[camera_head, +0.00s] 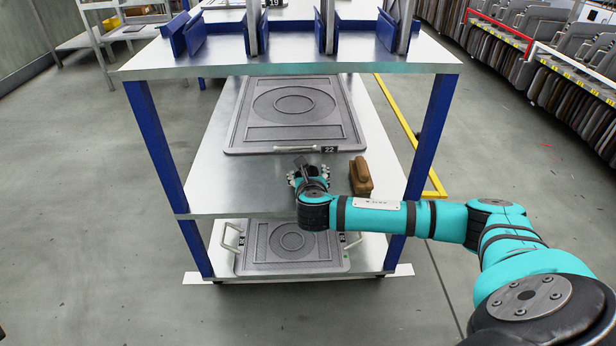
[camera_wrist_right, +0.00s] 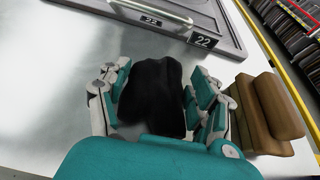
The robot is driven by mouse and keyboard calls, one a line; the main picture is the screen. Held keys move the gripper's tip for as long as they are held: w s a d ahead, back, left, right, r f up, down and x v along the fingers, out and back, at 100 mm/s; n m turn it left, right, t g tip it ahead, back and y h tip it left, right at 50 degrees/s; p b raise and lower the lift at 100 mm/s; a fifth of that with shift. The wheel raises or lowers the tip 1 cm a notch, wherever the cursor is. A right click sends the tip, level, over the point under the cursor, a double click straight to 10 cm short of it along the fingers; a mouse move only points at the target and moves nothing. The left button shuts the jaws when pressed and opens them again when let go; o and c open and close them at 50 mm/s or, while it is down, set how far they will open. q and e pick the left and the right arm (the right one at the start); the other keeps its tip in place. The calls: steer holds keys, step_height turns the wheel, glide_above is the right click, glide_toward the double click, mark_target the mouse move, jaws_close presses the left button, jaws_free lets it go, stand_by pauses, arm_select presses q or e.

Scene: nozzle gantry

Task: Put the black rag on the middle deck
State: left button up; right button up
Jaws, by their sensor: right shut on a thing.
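The black rag (camera_wrist_right: 153,97) is between the fingers of my right gripper (camera_wrist_right: 155,100) in the right wrist view. My right gripper (camera_head: 309,178) is shut on it, over the front part of the middle deck (camera_head: 235,180). I cannot tell whether the rag touches the deck. In the head view the rag is mostly hidden by the gripper. The middle deck is a bare metal shelf between blue posts; it also shows in the right wrist view (camera_wrist_right: 50,75). My left gripper is in neither view.
A grey tray (camera_head: 240,135) labelled 22 lies behind the gripper on the middle deck. A brown block-like object (camera_head: 361,176) stands close to the gripper's right. Another grey tray (camera_head: 265,262) lies on the lower deck. The top deck (camera_head: 290,63) overhangs. Blue posts (camera_head: 432,125) flank the deck.

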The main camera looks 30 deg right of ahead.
steer(key=o, duration=1.1)
